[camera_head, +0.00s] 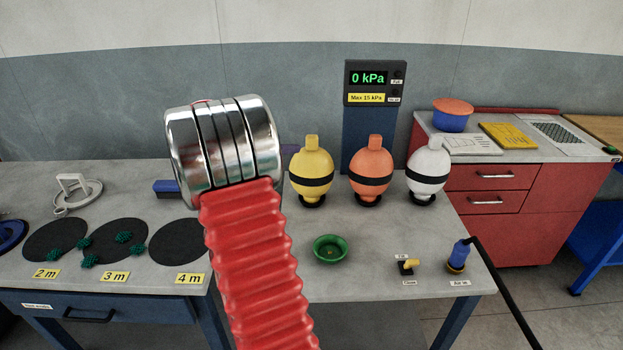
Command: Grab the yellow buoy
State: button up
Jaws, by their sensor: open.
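The yellow buoy (311,172) stands upright on the grey table, leftmost in a row of three. It is round, with a black band, a yellow neck on top and a black ring under it. My arm, with red bellows and shiny metal rings, rises in front of the table to the left of the buoy. The metal end is close to the buoy's left side in the picture, but I cannot tell the distance in depth. My gripper's fingers do not show; the metal end may hide them. Nothing visible touches the buoy.
An orange buoy (371,172) and a white buoy (428,171) stand to the right. A green dish (330,249) lies in front. A pressure display (374,83) reading 0 kPa stands behind. Valve fittings are at the front right. Black discs with green clumps lie left.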

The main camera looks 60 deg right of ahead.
send_near(309, 145)
jog(key=x, duration=0.4)
jog(key=shift+s+r, duration=0.2)
jog(key=shift+r, duration=0.1)
jog(key=shift+d, duration=0.1)
jog(key=shift+f+x, duration=0.1)
jog(key=shift+x, duration=1.15)
jog(key=shift+f+x, duration=0.15)
jog(key=shift+x, duration=1.1)
jog(key=shift+w, duration=0.1)
jog(key=shift+c, duration=0.5)
grip_shut()
jog(key=shift+r, duration=0.1)
